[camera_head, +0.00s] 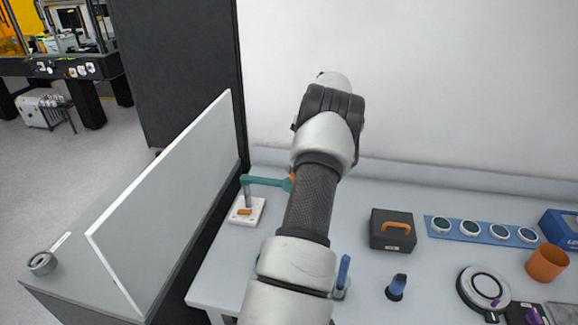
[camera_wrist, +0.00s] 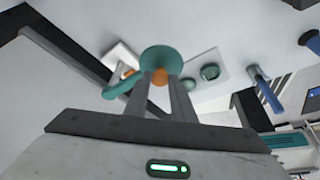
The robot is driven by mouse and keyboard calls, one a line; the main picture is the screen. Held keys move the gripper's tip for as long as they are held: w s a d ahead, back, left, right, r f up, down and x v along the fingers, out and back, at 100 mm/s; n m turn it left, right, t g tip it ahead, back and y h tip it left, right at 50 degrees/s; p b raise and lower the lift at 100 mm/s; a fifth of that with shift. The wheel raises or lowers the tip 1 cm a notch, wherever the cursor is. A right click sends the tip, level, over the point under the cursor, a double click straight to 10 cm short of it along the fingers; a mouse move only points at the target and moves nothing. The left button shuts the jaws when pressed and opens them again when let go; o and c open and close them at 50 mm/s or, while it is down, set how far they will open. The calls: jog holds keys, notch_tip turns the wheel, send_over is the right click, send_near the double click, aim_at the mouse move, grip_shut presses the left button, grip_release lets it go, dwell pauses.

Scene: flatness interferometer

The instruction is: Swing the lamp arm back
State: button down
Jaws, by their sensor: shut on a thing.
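The lamp has a white base (camera_head: 248,212) with an upright post and a teal arm (camera_head: 264,181) that reaches right until my own arm hides its end. A small orange part shows at that end. In the wrist view the round teal lamp head (camera_wrist: 162,58) lies just beyond my fingertips, with the teal lamp arm (camera_wrist: 122,86) running left from it to the base. My gripper (camera_wrist: 160,82) is shut on an orange knob (camera_wrist: 160,76) under the head. In the head view my gripper is hidden behind my arm.
A white upright panel (camera_head: 165,205) stands left of the lamp. A dark case with an orange handle (camera_head: 392,230), a blue strip of round discs (camera_head: 455,228), a dark blue item (camera_head: 397,287) and an orange cup (camera_head: 547,263) stand to the right. The wall is close behind.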

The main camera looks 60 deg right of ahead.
jog(key=shift+w+d, duration=0.1)
jog(key=c, duration=1.5)
grip_release()
jog(key=shift+r, duration=0.1)
jog(key=v, duration=0.7)
jog(key=shift+d+r+p, duration=0.1)
jog(key=shift+r+p, duration=0.05)
jog(key=shift+p, duration=0.25)
